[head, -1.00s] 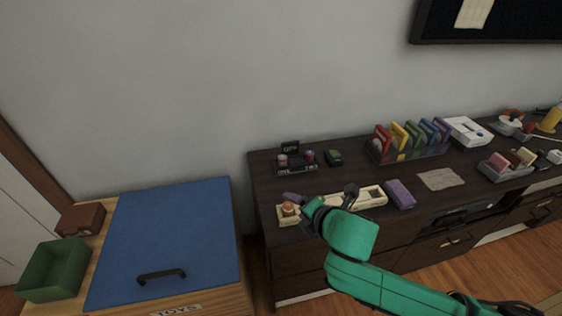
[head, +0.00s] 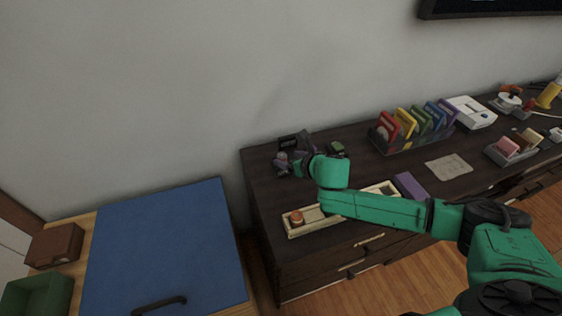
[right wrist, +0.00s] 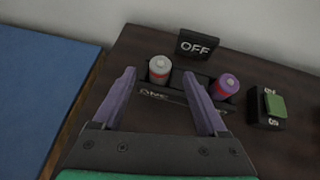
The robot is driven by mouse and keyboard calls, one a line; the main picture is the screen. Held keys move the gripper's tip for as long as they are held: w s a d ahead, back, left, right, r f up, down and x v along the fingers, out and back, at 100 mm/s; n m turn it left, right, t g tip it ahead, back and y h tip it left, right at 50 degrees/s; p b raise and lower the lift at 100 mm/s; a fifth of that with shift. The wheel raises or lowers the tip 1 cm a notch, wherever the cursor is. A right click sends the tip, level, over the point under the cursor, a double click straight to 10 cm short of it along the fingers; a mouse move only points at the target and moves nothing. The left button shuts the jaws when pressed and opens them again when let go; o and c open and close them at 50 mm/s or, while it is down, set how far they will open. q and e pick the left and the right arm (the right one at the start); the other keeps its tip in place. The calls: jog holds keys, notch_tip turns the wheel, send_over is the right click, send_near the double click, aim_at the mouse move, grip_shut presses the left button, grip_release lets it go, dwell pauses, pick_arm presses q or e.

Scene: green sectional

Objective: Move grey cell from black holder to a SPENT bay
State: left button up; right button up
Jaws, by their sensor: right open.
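The black holder (right wrist: 180,88) stands on the dark cabinet top, with a small OFF sign (right wrist: 195,45) behind it. In the right wrist view the grey cell (right wrist: 159,68), with a red band, stands upright at its left end. A purple cell (right wrist: 227,85) stands at its right end. My right gripper (right wrist: 160,78) is open, its purple fingers either side of the grey cell's line and apart from it. In the head view the right gripper (head: 293,153) hides most of the holder. A cream tray (head: 333,219) holds an orange cell (head: 296,217). No SPENT label is readable.
A black block with a green top (right wrist: 274,106) stands right of the holder. A purple box (head: 409,187) lies at the tray's right end. A rack of coloured cases (head: 413,141) stands farther right. A blue-lidded chest (head: 165,245) is at left.

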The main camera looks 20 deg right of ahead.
aim_at(284, 157)
jog(key=x, duration=0.4)
jog(key=shift+s, duration=0.1)
jog(key=shift+f, duration=0.15)
jog(key=shift+w, duration=0.2)
jog(key=shift+c, duration=1)
pick_arm(q)
jog(key=shift+w+a, duration=0.15)
jog(key=shift+w, duration=0.6)
pick_arm(e)
grip_shut()
pick_arm(q)
notch_tip(284, 157, up, 3)
jog(key=p, duration=0.2)
jog(key=shift+p, duration=0.4)
pick_arm(e)
notch_tip(284, 157, up, 20)
